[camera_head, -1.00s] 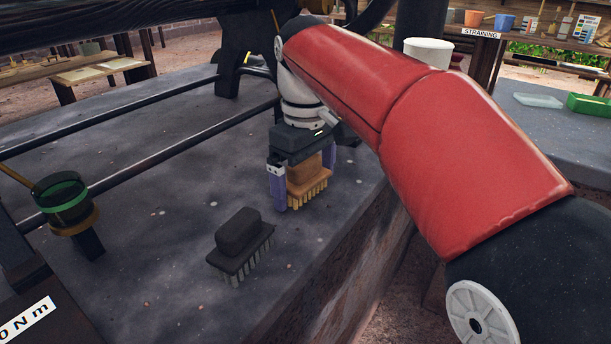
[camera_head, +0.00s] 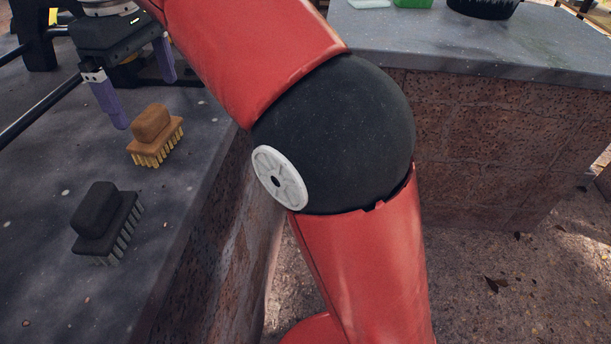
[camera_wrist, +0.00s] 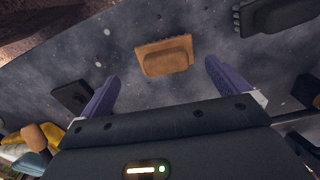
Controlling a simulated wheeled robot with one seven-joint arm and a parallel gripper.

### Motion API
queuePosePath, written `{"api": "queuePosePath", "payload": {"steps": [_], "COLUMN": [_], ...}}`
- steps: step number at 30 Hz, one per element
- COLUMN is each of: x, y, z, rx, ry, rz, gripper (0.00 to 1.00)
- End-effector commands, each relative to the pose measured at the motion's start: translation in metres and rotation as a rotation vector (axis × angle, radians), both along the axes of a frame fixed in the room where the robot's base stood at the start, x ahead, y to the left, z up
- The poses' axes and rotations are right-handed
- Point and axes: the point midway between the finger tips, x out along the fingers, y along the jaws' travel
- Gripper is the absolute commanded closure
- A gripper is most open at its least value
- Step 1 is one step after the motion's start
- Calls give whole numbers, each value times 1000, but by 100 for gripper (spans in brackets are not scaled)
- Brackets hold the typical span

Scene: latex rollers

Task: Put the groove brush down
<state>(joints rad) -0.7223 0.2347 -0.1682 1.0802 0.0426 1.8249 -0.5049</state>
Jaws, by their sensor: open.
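Two brushes stand bristles down on the dark stone counter (camera_head: 40,165). One has an orange-brown wooden body and yellow bristles (camera_head: 153,135); the other is black with grey bristles (camera_head: 105,222), nearer the camera. I cannot tell by name which is the groove brush. My gripper (camera_head: 145,92) is open and empty, above and behind the wooden brush in the head view. In the wrist view, the wooden brush (camera_wrist: 165,56) lies beyond the two purple fingertips (camera_wrist: 163,72), apart from both. The black brush (camera_wrist: 280,14) is at the upper right there.
Dark rails (camera_head: 45,108) run across the counter at left. The counter's right edge drops to a brick side. Another stone counter (camera_head: 480,40) with a black bowl (camera_head: 483,8) stands at the back right. Yellow and pale items (camera_wrist: 35,145) show at the wrist view's lower left.

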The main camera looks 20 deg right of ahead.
Motion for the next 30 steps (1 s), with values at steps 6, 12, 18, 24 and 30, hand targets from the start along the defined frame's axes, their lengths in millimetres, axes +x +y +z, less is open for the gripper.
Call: {"api": "queuePosePath", "payload": {"steps": [6, 12, 18, 24, 30], "x": [-6, -46, -105, -144, -154], "y": [-68, -160, -221, -248, -255], "z": [-7, -45, -110, -164, -181], "rx": [64, 158, 222, 253, 261], "ry": [-58, -177, -313, -413, -442], "rz": [-199, -522, -821, -1005, -1056], "gripper": [0, 0, 0, 0, 0]}}
